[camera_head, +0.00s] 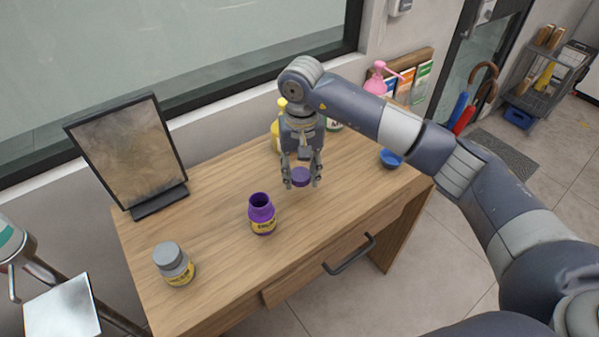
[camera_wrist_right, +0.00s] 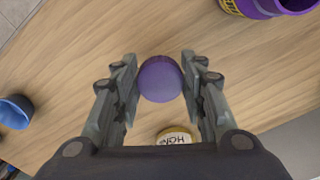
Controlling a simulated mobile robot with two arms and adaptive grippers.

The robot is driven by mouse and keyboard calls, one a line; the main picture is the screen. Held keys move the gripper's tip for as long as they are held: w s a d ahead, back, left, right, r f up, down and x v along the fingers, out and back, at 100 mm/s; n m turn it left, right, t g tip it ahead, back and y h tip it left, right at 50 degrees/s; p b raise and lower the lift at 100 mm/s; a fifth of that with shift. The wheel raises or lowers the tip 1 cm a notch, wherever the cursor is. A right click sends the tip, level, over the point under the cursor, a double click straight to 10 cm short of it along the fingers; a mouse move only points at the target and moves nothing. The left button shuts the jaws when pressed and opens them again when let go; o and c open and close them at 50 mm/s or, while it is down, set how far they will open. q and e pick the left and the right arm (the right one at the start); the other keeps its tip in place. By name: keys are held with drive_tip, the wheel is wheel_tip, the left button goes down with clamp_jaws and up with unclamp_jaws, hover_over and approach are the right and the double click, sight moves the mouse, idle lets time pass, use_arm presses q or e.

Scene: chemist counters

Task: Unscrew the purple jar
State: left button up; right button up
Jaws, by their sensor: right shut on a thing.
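The purple jar (camera_head: 262,215) stands upright and uncovered on the wooden table, its dark mouth open at the top and a yellow label on its side. Its edge also shows at the top right of the right wrist view (camera_wrist_right: 268,6). My right gripper (camera_head: 301,180) is shut on the purple lid (camera_head: 300,177), held to the right of the jar and apart from it. In the right wrist view the round lid (camera_wrist_right: 160,79) sits between the two fingers. My left gripper is not in view.
A grey jar (camera_head: 174,264) stands at the table's front left, and a framed board (camera_head: 128,150) at the back left. A yellow bottle (camera_head: 276,135), a pink pump bottle (camera_head: 376,80) and a blue bowl (camera_head: 390,158) stand toward the back and right. Bare wood (camera_head: 215,205) surrounds the purple jar.

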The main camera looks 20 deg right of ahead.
sight(299, 170)
drive_tip(key=shift+w+d, duration=0.1)
drive_tip(key=shift+w, duration=0.65)
drive_tip(key=shift+f+p, duration=0.45)
drive_tip(key=shift+p, duration=0.1)
wheel_tip(299, 170, down, 2)
drive_tip(key=shift+f+p, duration=0.1)
drive_tip(key=shift+p, duration=0.45)
drive_tip(key=shift+w+f, duration=0.1)
drive_tip(key=shift+f, duration=0.2)
drive_tip(key=shift+f, duration=0.15)
drive_tip(key=o, duration=1.2)
